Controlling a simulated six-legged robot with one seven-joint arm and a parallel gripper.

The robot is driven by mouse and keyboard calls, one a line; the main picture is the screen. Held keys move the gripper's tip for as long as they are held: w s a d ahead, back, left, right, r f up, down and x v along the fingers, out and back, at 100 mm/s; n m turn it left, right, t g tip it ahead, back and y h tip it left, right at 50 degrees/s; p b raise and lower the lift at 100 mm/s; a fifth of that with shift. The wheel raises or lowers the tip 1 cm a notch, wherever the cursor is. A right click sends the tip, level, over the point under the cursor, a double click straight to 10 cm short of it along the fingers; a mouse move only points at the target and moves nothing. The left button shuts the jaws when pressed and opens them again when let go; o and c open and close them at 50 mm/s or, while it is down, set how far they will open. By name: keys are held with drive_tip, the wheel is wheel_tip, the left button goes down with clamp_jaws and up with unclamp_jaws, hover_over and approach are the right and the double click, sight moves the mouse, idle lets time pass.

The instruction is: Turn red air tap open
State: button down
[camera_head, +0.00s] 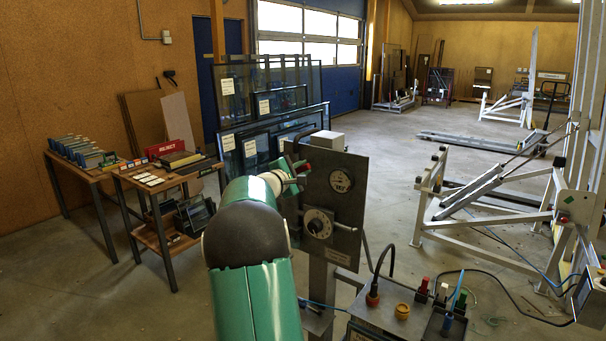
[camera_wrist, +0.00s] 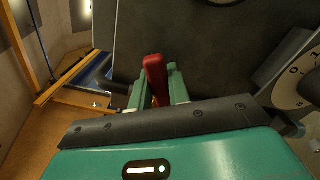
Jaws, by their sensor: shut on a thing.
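The red air tap (camera_wrist: 155,72) shows as a red handle in the wrist view, in front of a dark grey panel (camera_wrist: 200,45). My gripper (camera_wrist: 157,88) is shut on it, with one green finger on each side of the handle. In the head view a small red part of the tap (camera_head: 305,168) shows at the upper left of the upright panel (camera_head: 345,210). My gripper (camera_head: 287,178) reaches it from the left, partly hidden by my green arm. The tap's base is hidden.
The panel also carries a round gauge (camera_head: 341,181) and a dial knob (camera_head: 318,223) below the tap. Workbenches (camera_head: 165,180) stand left, glass panes (camera_head: 262,110) behind. A white tilting frame (camera_head: 485,226) stands right.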

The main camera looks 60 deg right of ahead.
drive_tip(key=shift+w+r+n, duration=0.2)
drive_tip(key=shift+r+n, duration=0.1)
drive_tip(key=shift+n, duration=0.45)
drive_tip(key=shift+w+r+n, duration=0.2)
drive_tip(key=shift+r+n, duration=0.05)
drive_tip(key=shift+n, duration=0.5)
drive_tip(key=c, duration=1.3)
unclamp_jaws()
drive_tip(key=shift+r, duration=0.1)
